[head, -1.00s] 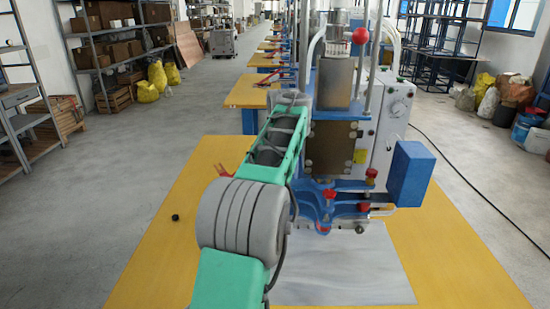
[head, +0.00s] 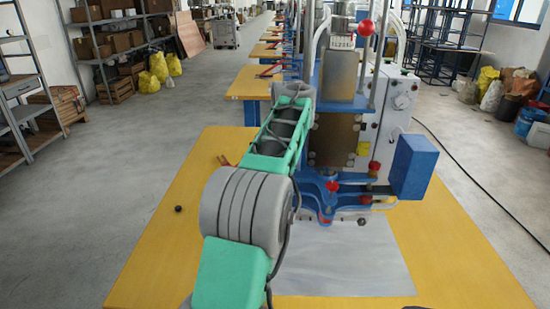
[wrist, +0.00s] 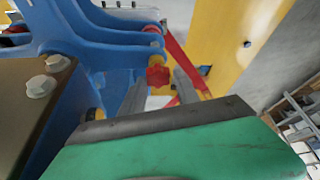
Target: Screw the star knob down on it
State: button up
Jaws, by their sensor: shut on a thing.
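In the wrist view a red star knob (wrist: 157,75) sits low on the blue clamp frame (wrist: 105,40). My gripper (wrist: 160,84) has its two grey fingers on either side of this knob, shut on it. In the head view my green and grey arm reaches toward the press, and my gripper is hidden behind it. The blue frame (head: 305,185) of the press shows there with several red knobs; I cannot tell which of them matches the wrist view. The knob's thread and seat are hidden.
A small black ball (head: 179,208) and red-handled pliers (head: 223,160) lie on the yellow table (head: 160,260). A blue box (head: 414,167) stands out at the press's right. A brown plate (wrist: 45,110) with bolts is close to my gripper's left. The table's front right is clear.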

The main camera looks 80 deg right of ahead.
jog(key=shift+s+f, duration=0.25)
jog(key=shift+f, duration=0.4)
grip_shut()
jog(key=shift+f+m+b, duration=0.2)
jog(key=shift+m+b, duration=0.2)
jog(key=shift+b, duration=0.15)
jog(key=shift+s+f+m+b, duration=0.15)
jog(key=shift+m+b, duration=0.25)
jog(key=shift+b, duration=0.2)
jog(key=shift+m+g+b, duration=0.4)
jog(key=shift+m+b, duration=0.1)
jog(key=o, duration=0.6)
grip_release()
jog(key=shift+r+m, duration=0.25)
jog(key=shift+m, duration=0.15)
jog(key=shift+c, duration=0.2)
jog(key=o, duration=0.3)
jog(key=shift+s+d+r, duration=0.1)
jog(key=shift+s+d, duration=0.15)
jog(key=shift+s, duration=0.05)
jog(key=shift+o, duration=1.1)
jog(key=shift+w+a+r, duration=0.1)
jog(key=shift+w+r, duration=0.15)
jog(key=shift+o, duration=0.4)
